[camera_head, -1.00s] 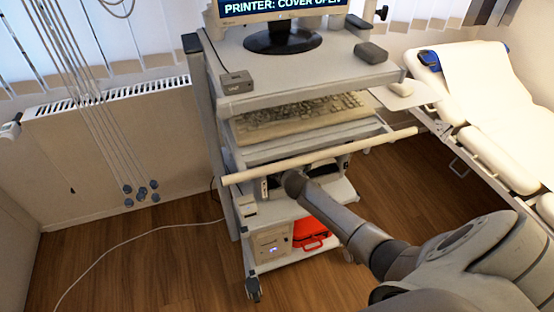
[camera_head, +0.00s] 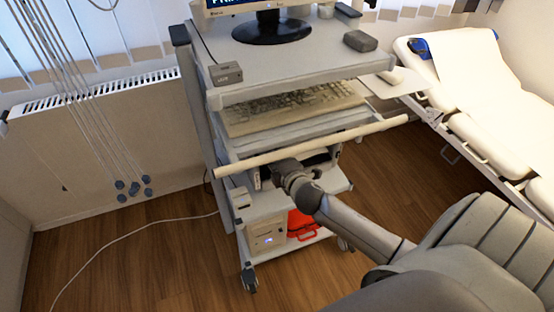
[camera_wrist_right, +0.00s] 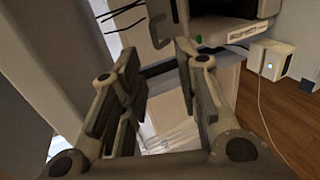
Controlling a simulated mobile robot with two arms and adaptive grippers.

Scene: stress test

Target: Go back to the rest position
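My right arm reaches in from the right in the head view. Its gripper (camera_head: 287,170) is at the trolley, just below the pale handle bar (camera_head: 310,147), in front of the dark device (camera_head: 322,157) on the shelf under the keyboard. Its fingertips are hard to make out there. In the right wrist view the two fingers of this gripper (camera_wrist_right: 158,55) stand apart with nothing between them. A dark device with a pale label strip (camera_wrist_right: 236,33) is just beyond the right finger. My left gripper is not in view.
The trolley carries a monitor (camera_head: 270,27), a keyboard (camera_head: 290,106), a white box (camera_head: 267,236) and a red case (camera_head: 303,224). A couch (camera_head: 480,95) stands at right, a radiator (camera_head: 110,140) at left. Hanging cables (camera_head: 85,110) and a floor cable (camera_head: 110,243) are at left.

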